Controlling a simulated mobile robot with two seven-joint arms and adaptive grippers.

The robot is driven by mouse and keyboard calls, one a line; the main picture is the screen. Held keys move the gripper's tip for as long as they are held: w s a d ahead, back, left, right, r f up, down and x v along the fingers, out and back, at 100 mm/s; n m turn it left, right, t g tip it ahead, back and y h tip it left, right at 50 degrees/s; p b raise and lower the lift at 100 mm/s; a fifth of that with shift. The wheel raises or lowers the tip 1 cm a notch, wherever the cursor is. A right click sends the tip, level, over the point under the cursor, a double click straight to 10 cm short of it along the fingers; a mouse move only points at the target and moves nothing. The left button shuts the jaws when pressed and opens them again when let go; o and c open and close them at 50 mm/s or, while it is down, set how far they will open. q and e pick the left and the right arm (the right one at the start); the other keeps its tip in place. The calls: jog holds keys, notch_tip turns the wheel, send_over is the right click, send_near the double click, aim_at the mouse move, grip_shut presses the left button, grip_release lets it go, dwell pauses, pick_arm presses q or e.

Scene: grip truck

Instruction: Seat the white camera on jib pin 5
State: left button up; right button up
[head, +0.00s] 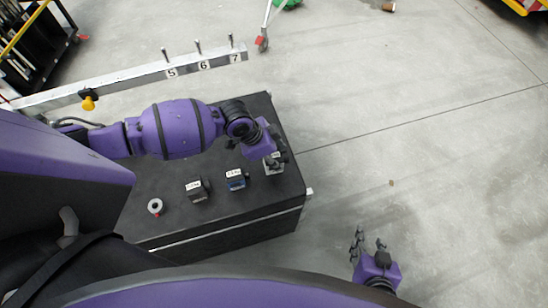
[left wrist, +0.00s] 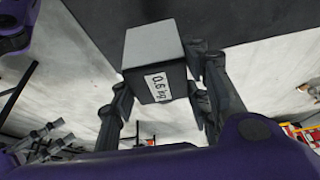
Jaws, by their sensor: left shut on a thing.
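The white camera (head: 274,168) looks pale grey and boxy in the head view, at the right end of the black case. My left gripper (head: 279,157) is shut on it, partly covering it from above. In the left wrist view the camera (left wrist: 156,50) has a light top and a "0.6 kg" label, with the fingers (left wrist: 160,95) on both sides. I cannot tell whether it touches the case. Jib pin 5 (head: 165,55) stands upright and bare on the pale jib beam (head: 125,80), at the upper left. My right gripper (head: 369,243) is open and empty, over the floor.
Pins 6 (head: 198,47) and 7 (head: 231,41) stand bare beyond pin 5. A yellow knob (head: 88,102) hangs at the beam.

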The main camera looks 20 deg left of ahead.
aim_at(278, 154)
pick_arm(q)
jog(key=shift+w+r, duration=0.1)
jog(key=shift+r, duration=1.25)
pick_arm(e)
jog(key=shift+w+d+r, duration=0.2)
jog(key=shift+w+r, duration=0.4)
jog(key=shift+r, duration=0.05)
jog(key=shift+w, duration=0.15)
pick_arm(q)
jog(key=shift+r, duration=0.15)
pick_arm(e)
jog(key=shift+a, duration=0.1)
pick_arm(q)
jog(key=shift+r, duration=3.55)
